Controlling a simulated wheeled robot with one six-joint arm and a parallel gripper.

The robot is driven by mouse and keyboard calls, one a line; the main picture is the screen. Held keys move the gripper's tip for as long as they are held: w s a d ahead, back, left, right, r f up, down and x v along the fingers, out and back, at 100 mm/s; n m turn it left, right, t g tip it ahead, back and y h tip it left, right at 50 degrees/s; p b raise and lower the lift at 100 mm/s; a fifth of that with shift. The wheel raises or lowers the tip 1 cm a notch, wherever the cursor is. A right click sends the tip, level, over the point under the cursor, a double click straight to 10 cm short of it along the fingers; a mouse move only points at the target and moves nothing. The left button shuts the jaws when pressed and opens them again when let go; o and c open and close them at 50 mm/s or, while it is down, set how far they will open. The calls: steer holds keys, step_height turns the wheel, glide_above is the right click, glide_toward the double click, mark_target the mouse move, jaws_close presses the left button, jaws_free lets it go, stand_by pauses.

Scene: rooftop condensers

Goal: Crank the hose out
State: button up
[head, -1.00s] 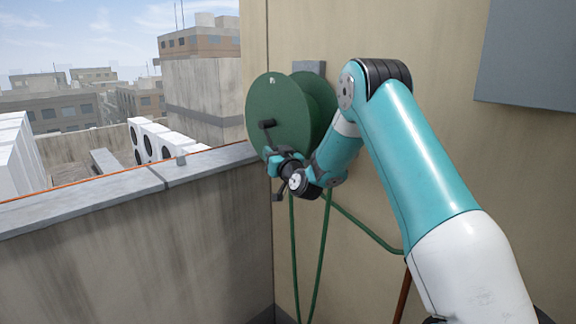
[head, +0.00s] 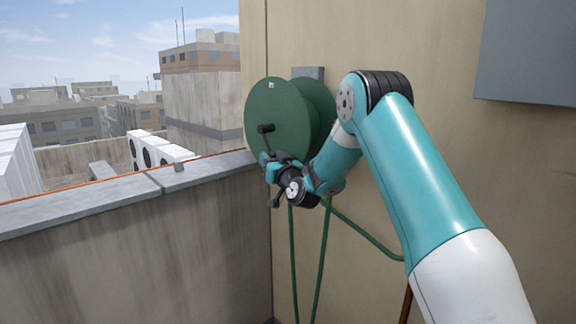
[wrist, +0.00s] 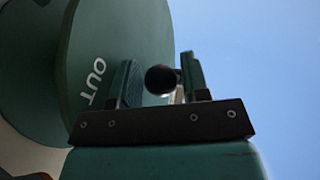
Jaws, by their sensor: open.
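The green hose reel (head: 285,105) is mounted on the tan wall, with its round face to the left. A black crank handle (head: 265,128) stands out in front of this face. My gripper (head: 267,162) is at the lower part of the reel, just below that handle in the head view. In the wrist view the open fingers (wrist: 159,65) stand on either side of a round black knob (wrist: 160,80); whether they touch it I cannot tell. White lettering "OUT" (wrist: 92,82) shows on the green disc beside the left finger.
Green hose (head: 324,255) hangs below the reel along the wall. A concrete parapet (head: 130,250) with a grey cap runs left of it. A grey box (head: 535,50) is on the wall at upper right. White condenser units (head: 155,150) stand beyond the parapet.

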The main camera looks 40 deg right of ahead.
steer(key=b+v, duration=1.4)
steer(key=v, duration=0.3)
steer(key=shift+s, duration=0.1)
steer(key=shift+a, duration=0.1)
